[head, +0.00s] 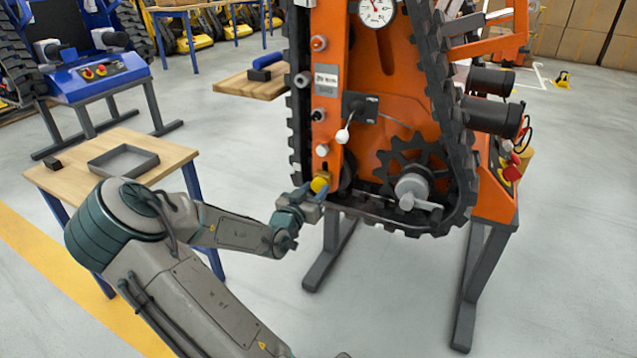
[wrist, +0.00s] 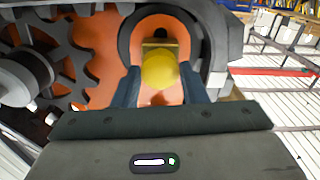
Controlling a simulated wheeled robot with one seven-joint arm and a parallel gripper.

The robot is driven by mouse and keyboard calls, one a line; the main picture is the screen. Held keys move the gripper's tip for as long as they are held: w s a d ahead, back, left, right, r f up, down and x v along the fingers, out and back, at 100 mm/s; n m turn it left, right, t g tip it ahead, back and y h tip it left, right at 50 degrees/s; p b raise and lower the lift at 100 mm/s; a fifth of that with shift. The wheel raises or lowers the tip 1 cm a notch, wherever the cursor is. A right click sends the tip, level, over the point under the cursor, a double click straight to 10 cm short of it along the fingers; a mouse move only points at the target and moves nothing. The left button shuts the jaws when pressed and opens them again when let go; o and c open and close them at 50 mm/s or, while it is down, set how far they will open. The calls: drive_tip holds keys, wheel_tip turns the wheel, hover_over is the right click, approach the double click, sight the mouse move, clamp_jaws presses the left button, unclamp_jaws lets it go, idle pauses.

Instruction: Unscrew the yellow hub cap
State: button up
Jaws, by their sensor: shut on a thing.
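The yellow hub cap (head: 320,183) is at the lower left of the orange tracked carrier (head: 385,85), near the bottom of the black track. My gripper (head: 312,190) is at the cap, its fingers on either side of it. In the wrist view the yellow cap (wrist: 160,70) sits between the two blue-grey fingers of my gripper (wrist: 159,85), with a dark ring and orange metal behind it. The gripper is shut on the cap. The cap's threads and base are hidden, so I cannot tell how far it is screwed in.
A toothed sprocket (head: 412,180) with a grey hub is right of the cap, inside the black track (head: 455,130). A lever with a white knob (head: 342,136) sticks out above. A wooden table (head: 110,160) with a grey tray (head: 123,161) stands at left.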

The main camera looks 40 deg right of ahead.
drive_tip(key=n+p, duration=0.2)
drive_tip(key=shift+r+n, duration=0.3)
drive_tip(key=shift+n, duration=0.1)
drive_tip(key=shift+c, duration=0.5)
drive_tip(key=n+p, duration=0.3)
drive_tip(key=shift+n, duration=0.4)
drive_tip(key=shift+f+n, duration=0.3)
drive_tip(key=shift+n, duration=0.6)
drive_tip(key=shift+r+n+p, duration=0.2)
drive_tip(key=shift+n+p, duration=0.65)
drive_tip(key=shift+n, duration=0.15)
drive_tip(key=n+p, duration=0.1)
drive_tip(key=n, duration=0.3)
drive_tip(key=shift+f, duration=0.1)
drive_tip(key=n, duration=0.3)
drive_tip(key=shift+n, duration=0.4)
